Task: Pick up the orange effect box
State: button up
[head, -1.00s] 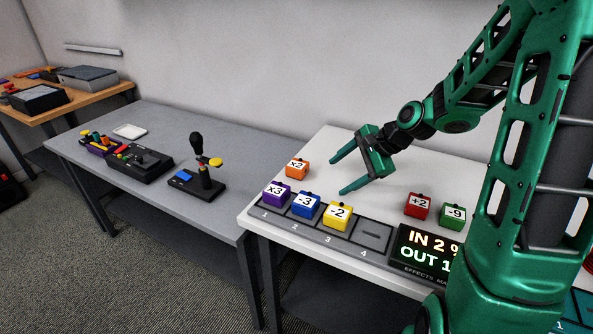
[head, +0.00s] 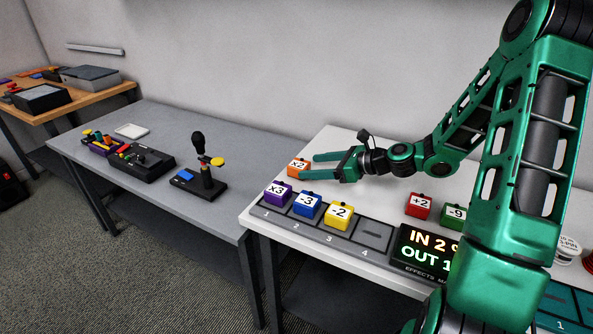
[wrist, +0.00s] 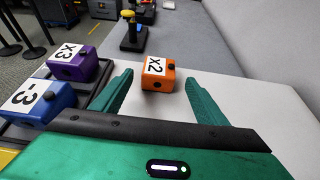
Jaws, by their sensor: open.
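The orange effect box (head: 298,168), labelled x2, sits on the white table behind the slot tray. My gripper (head: 308,166) is open and low over the table, with its fingers pointing left toward the box. In the wrist view the orange box (wrist: 158,74) lies ahead, between the lines of the two open fingers (wrist: 158,92) and near their tips. A gap shows between the box and each finger. Nothing is held.
Purple x3 (head: 278,194), blue -3 (head: 307,205) and yellow -2 (head: 339,216) boxes sit in the slot tray (head: 372,236). Red +2 (head: 419,206) and green -9 (head: 453,217) boxes stand to the right. A display (head: 424,246) is in front. A grey table (head: 150,190) is left.

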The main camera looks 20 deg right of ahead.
aim_at(306, 165)
jog(key=shift+r+x, duration=0.1)
jog(key=shift+x, duration=1.4)
jog(key=shift+r+x, duration=0.15)
jog(key=shift+x, duration=1.35)
jog(key=shift+a, duration=0.15)
jog(key=c, duration=1.2)
